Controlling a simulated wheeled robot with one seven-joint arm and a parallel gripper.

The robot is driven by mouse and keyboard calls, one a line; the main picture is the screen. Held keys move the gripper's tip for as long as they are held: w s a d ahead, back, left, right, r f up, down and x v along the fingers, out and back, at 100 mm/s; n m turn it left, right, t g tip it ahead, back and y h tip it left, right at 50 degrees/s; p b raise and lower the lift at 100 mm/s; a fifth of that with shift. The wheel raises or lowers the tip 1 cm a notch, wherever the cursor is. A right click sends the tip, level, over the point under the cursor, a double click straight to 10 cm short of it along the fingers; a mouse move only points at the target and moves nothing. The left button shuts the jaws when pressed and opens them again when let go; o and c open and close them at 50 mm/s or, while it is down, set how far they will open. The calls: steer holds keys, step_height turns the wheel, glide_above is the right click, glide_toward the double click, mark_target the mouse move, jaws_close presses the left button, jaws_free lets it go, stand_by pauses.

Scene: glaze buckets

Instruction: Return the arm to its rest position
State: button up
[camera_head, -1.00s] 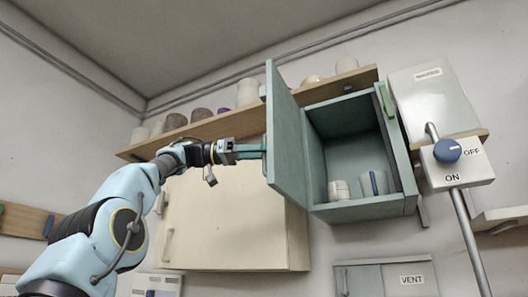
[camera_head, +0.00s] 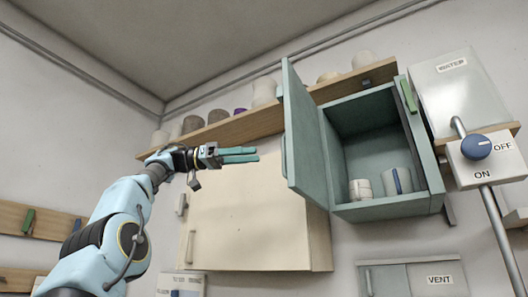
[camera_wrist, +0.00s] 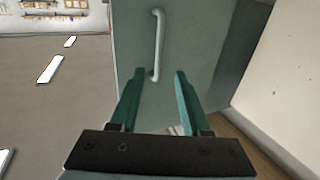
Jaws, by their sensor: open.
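My gripper (camera_head: 240,155) has green fingers and is open and empty. In the head view it is in front of the cream cabinet, left of the open door (camera_head: 305,130) of the green wall cabinet (camera_head: 385,208), with a gap between the fingertips and the door. In the wrist view my gripper (camera_wrist: 155,95) has its two fingers spread. The door's pale handle (camera_wrist: 157,45) is beyond the fingertips, and nothing is between them.
Two pale cups (camera_head: 398,180) stand inside the green cabinet. A wooden shelf (camera_head: 215,133) with several jars runs above my gripper. A cream cabinet (camera_head: 245,215) hangs behind it. A switch box (camera_head: 487,158) is at the right.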

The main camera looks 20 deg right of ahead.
steer(key=shift+w+a, duration=0.3)
steer(key=shift+a, duration=0.2)
steer(key=shift+d, duration=0.1)
